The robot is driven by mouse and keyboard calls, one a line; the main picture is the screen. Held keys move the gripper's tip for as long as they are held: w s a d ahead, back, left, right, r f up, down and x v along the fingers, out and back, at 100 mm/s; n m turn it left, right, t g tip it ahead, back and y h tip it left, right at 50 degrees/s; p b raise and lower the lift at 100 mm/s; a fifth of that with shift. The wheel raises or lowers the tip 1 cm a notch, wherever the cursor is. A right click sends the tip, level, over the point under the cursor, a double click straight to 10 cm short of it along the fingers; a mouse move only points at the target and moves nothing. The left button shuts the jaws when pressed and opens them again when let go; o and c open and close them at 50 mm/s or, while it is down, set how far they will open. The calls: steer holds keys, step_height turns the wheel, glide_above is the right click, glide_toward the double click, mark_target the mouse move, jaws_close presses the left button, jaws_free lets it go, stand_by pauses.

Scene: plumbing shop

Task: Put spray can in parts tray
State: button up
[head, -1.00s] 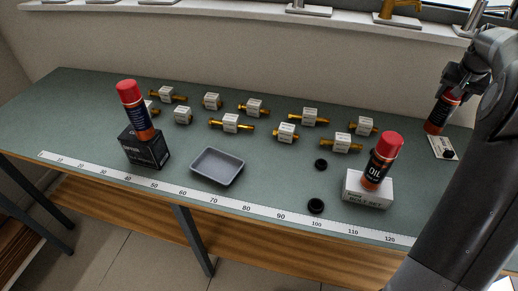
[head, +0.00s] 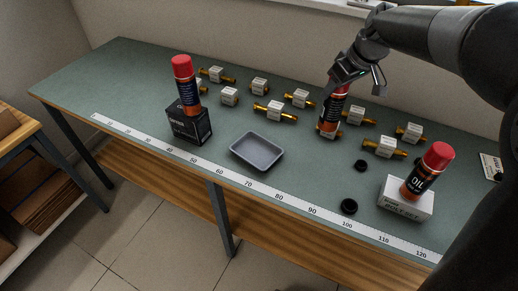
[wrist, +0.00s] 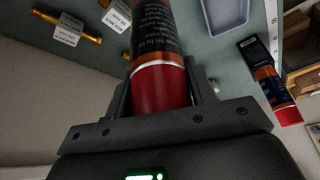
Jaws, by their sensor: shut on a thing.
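My gripper (head: 345,78) is shut on a spray can (head: 331,114), which hangs nearly upright above the bench among the brass fittings. In the wrist view the held spray can (wrist: 160,88) shows its red end between the two fingers. The parts tray (head: 257,151), grey, shallow and empty, lies on the bench left of and nearer than the held can. Part of it shows in the wrist view (wrist: 226,12). A second red-capped can (head: 186,86) stands on a black box at left.
The black box (head: 190,124) stands left of the tray and the white box (head: 406,198) far right. Two black rings (head: 349,206) lie right of the tray. Several tagged brass fittings (head: 275,111) lie behind it. A measuring strip (head: 230,175) runs along the front edge.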

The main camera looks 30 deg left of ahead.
steer(key=s+a+n+g, duration=0.1)
steer(key=s+a+n, duration=0.3)
steer(key=s+a, duration=0.4)
steer(key=s+a+f, duration=0.2)
steer(key=a+f, duration=0.8)
steer(key=f, duration=0.1)
steer(key=shift+a+y, duration=0.3)
steer(key=shift+a, duration=0.05)
steer(key=shift+f, duration=0.2)
steer(key=o, duration=1.1)
steer(key=shift+o, duration=0.2)
steer(key=shift+r, duration=0.1)
steer(key=v, duration=1.2)
steer(key=shift+a+r, duration=0.1)
